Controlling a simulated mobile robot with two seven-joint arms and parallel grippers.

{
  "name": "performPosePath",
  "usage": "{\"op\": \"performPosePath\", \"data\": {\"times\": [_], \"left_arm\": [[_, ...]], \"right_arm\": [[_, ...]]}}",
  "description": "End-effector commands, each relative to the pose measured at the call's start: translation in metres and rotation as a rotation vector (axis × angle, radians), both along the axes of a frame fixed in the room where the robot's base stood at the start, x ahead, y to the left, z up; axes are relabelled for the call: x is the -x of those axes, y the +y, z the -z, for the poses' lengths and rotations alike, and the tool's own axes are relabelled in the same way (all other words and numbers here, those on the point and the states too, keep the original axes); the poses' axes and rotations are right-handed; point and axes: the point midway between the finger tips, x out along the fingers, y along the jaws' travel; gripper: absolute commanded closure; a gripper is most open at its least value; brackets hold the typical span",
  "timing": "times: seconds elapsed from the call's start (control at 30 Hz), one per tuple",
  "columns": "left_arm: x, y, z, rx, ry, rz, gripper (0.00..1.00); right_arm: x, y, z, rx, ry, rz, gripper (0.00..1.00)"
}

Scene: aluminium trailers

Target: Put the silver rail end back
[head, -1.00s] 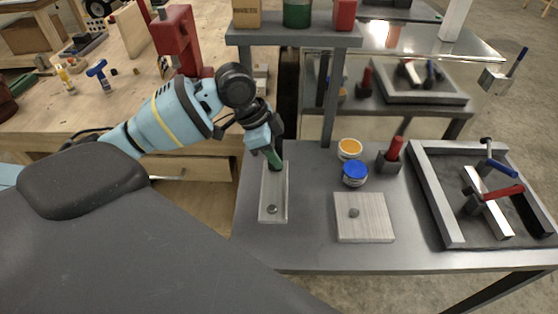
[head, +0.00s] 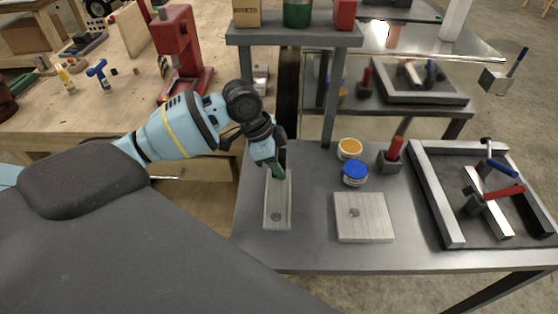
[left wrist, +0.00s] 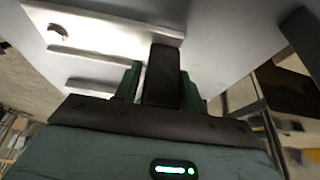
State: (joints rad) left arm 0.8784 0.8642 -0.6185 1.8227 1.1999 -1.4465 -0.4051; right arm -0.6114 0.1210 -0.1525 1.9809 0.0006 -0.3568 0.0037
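The silver rail end looks like a long, shallow light-grey channel piece (head: 277,208) with a dark round spot near its front end. It is over the left part of the grey table (head: 320,255). My left gripper (head: 279,172) reaches down to its far end. In the left wrist view the green fingers (left wrist: 160,88) stand close on both sides of a dark upright block (left wrist: 162,72), apparently part of the piece. I cannot tell whether the piece touches the table. My right gripper is not in view.
A square plate (head: 364,225) with a small knob lies to the right. Orange (head: 350,148) and blue (head: 355,172) tins and a red-handled tool (head: 393,152) stand behind it. A metal frame (head: 445,215) with clamps occupies the table's right. A shelf post (head: 333,100) rises behind.

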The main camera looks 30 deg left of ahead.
Motion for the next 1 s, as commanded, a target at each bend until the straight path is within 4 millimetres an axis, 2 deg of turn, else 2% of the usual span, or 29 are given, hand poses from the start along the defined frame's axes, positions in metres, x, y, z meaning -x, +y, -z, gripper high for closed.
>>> {"op": "performPosePath", "data": {"times": [0.03,0.1,0.43,0.8,1.0], "left_arm": [[0.0,0.0,0.0,0.0,0.0,0.0,0.53],[0.0,0.0,0.0,0.0,0.0,0.0,0.47],[0.0,0.001,-0.004,0.0,-0.001,0.0,0.47],[0.01,0.018,-0.055,0.0,-0.004,0.0,0.47],[0.014,0.024,-0.07,0.001,-0.001,-0.001,0.47]], "right_arm": [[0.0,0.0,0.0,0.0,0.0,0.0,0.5],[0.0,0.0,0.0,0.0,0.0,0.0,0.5],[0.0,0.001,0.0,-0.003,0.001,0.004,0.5],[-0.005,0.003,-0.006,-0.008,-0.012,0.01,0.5],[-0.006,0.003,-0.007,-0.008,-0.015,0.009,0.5]]}}
